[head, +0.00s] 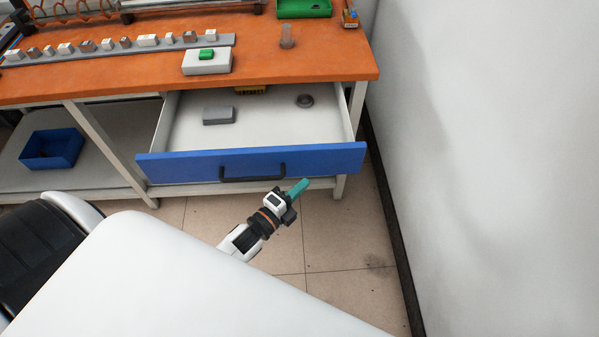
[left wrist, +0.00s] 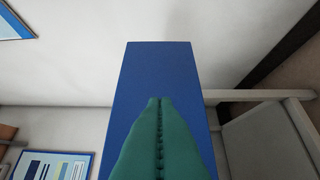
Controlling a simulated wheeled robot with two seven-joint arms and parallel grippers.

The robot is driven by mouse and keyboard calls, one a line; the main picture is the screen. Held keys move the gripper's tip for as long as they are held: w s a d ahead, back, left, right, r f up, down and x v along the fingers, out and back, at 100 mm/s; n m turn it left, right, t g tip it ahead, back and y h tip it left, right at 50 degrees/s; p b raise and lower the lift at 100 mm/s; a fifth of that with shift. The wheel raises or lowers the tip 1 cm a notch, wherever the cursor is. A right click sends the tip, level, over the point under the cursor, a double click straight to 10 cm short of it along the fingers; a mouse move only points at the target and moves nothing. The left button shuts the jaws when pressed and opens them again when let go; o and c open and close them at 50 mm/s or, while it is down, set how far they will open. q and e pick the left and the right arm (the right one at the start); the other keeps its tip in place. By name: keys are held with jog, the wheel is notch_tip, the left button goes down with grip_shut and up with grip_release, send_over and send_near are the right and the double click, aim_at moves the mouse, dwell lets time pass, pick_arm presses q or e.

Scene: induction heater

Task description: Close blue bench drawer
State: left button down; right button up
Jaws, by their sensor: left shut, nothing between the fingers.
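The blue bench drawer stands pulled out from under the orange bench top. Its blue front panel (head: 315,160) with a black handle (head: 252,172) faces me, and the panel also shows in the left wrist view (left wrist: 160,75). Inside the drawer lie a grey box (head: 218,115), a dark round ring (head: 304,101) and a yellow item (head: 251,90) at the back. My left gripper (head: 304,183) has teal fingers, shut and empty, just in front of the panel, right of the handle. The fingers (left wrist: 160,102) point at the panel; I cannot tell whether they touch it. My right gripper is not in view.
The orange bench top (head: 130,72) holds a row of small blocks, a white box with a green button (head: 207,60) and a green tray (head: 304,8). A blue bin (head: 52,148) sits on the lower left shelf. A white wall (head: 480,150) stands close on the right.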

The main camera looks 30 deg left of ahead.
aim_at(309, 165)
pick_arm(q)
jog(key=w+a, duration=0.2)
jog(key=w, duration=0.1)
jog(key=shift+w, duration=0.15)
jog(key=shift+w, duration=0.1)
